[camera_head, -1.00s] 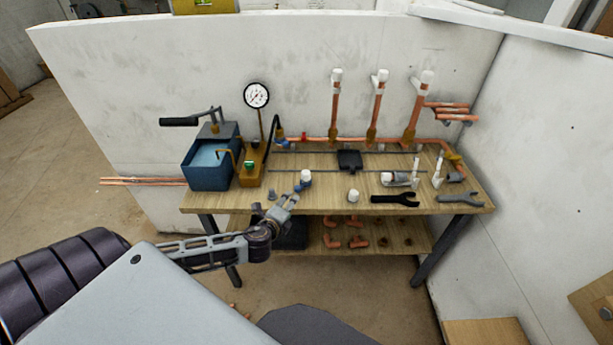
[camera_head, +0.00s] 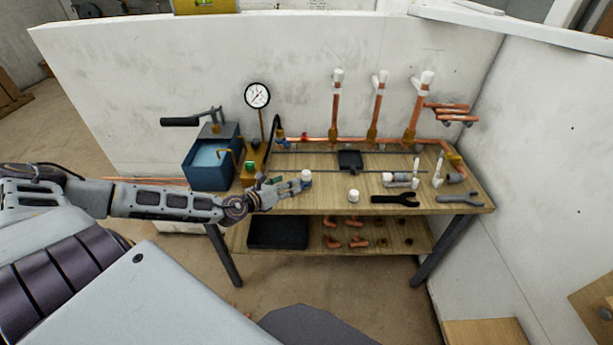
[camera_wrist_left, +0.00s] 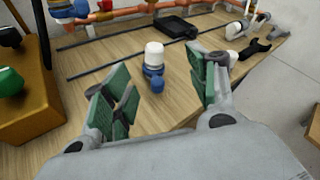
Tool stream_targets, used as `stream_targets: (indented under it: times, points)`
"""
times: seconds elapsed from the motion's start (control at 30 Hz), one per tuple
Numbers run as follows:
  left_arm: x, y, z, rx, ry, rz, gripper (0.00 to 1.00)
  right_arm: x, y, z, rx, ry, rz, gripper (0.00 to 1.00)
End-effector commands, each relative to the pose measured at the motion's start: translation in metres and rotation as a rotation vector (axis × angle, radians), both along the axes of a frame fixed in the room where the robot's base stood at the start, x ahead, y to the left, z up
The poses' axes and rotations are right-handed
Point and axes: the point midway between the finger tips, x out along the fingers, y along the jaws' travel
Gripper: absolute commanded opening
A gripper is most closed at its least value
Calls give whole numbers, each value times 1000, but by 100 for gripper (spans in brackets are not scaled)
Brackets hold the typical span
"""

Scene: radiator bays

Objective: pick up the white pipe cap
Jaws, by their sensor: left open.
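A short white cap-like cylinder (camera_head: 306,175) stands near the front of the workbench, left of centre. In the left wrist view the white cylinder (camera_wrist_left: 154,50) sits on or directly behind a small blue fitting (camera_wrist_left: 153,71). My left gripper (camera_head: 297,184) is open just left of it, with its green-padded fingers spread. The white cylinder shows beyond the gap between the fingers, apart from both. A second white cap (camera_head: 353,196) stands alone farther right on the bench; the right finger partly covers that area in the wrist view. My right gripper is not in view.
The wooden bench (camera_head: 330,202) holds a blue water tank (camera_head: 209,172) and a pump block at left. A black block (camera_head: 349,160), thin dark rods, white fittings and a black wrench (camera_head: 395,200) lie to the right. Copper pipes with white tops rise behind.

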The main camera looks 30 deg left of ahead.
Motion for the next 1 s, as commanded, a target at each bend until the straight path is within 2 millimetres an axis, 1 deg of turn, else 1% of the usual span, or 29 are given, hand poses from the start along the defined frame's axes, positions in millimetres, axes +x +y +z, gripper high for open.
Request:
stream_targets:
  times: [0.2,0.4,0.7,1.0]
  points:
    - [1,15,8,212,12,-135,58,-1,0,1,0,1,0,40]
    - [0,25,12,336,25,-212,58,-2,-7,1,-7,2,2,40]
    - [-1,28,12,370,30,-234,58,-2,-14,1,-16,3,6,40]
    - [1,28,12,367,29,-230,58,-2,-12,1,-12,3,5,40]
